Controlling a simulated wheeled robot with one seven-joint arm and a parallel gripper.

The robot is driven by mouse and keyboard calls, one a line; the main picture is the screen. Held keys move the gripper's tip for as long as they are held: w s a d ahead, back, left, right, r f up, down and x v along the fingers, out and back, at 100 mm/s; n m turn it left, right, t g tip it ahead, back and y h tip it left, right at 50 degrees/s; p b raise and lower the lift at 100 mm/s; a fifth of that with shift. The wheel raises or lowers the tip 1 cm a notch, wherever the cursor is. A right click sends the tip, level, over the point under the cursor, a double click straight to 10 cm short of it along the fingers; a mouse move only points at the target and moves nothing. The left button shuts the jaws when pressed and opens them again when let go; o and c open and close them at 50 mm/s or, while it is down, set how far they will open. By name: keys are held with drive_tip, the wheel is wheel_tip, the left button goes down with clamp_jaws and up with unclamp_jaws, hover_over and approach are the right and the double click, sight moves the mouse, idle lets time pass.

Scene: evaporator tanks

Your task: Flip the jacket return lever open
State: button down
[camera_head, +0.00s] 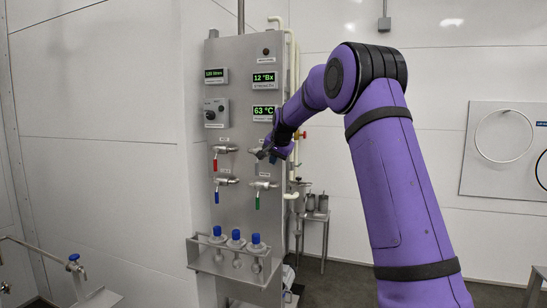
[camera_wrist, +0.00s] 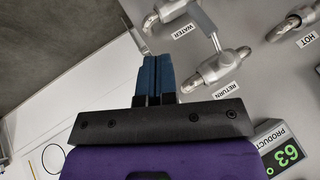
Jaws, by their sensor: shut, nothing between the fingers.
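The jacket return valve (camera_wrist: 222,68), labelled RETURN, is on the steel panel in the wrist view, to the right of my fingers. Its grey lever (camera_wrist: 203,25) runs from the valve body toward the upper left of that view, toward the WATER valve (camera_wrist: 172,9). My gripper (camera_wrist: 152,62) has its two blue fingers pressed together with nothing between them. They appear apart from the lever. In the head view my gripper (camera_head: 268,156) is in front of the upper right valve and hides most of it.
The panel (camera_head: 240,110) also carries a red-handled valve (camera_head: 215,164), a blue-handled valve (camera_head: 217,196) and a green-handled valve (camera_head: 258,199). Green displays (camera_head: 264,78) sit above. A steel shelf (camera_head: 235,266) with blue-capped bottles is below. Pale pipes (camera_head: 292,70) run along the panel's right edge.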

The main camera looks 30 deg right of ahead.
sight(257, 163)
drive_tip(key=w+f, duration=0.5)
drive_tip(key=w, duration=0.2)
drive_tip(key=shift+w+a, duration=0.15)
drive_tip(key=shift+a, duration=0.3)
